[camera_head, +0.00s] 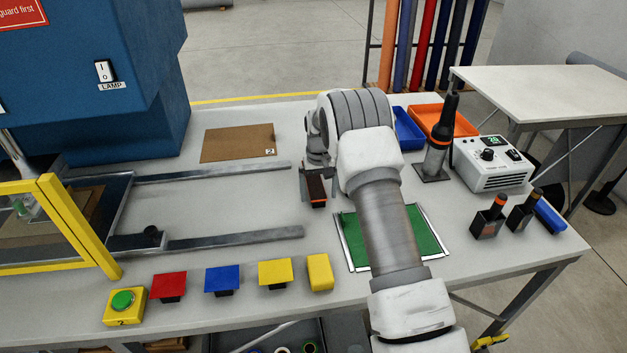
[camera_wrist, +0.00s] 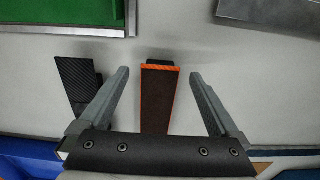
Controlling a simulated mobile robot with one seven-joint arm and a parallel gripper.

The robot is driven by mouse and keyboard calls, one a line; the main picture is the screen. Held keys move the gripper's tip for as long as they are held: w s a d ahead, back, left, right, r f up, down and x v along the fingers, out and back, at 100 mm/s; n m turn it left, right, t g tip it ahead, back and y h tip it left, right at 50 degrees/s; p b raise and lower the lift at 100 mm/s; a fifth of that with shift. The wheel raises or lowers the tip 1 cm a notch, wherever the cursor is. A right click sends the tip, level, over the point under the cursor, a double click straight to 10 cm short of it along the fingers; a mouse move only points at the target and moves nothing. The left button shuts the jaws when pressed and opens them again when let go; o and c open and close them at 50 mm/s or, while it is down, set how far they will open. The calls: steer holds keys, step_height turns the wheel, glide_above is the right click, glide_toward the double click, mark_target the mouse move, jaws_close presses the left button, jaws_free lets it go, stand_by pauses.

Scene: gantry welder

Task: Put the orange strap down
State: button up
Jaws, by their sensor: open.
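The orange strap (camera_wrist: 157,98) shows in the wrist view as a dark brown piece with orange edges and an orange end. In the head view it is a dark strip (camera_head: 316,187) with an orange end, on the white table left of the green mat (camera_head: 424,232). My gripper (camera_wrist: 157,75) is open, one finger on each side of the strap, with a clear gap on both sides. My wrist hides part of the gripper and the strap's far end in the head view. Whether the strap rests fully on the table is hard to tell.
A dark textured piece (camera_wrist: 78,85) lies just outside my left finger in the wrist view. Metal rails (camera_head: 235,239) and a brown board (camera_head: 225,144) are left. A blue tray (camera_head: 408,130), an orange tray (camera_head: 458,124) and a white control box (camera_head: 492,164) stand right.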

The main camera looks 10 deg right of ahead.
steer(key=shift+f, duration=0.15)
stand_by(0.3)
jaws_close()
stand_by(0.4)
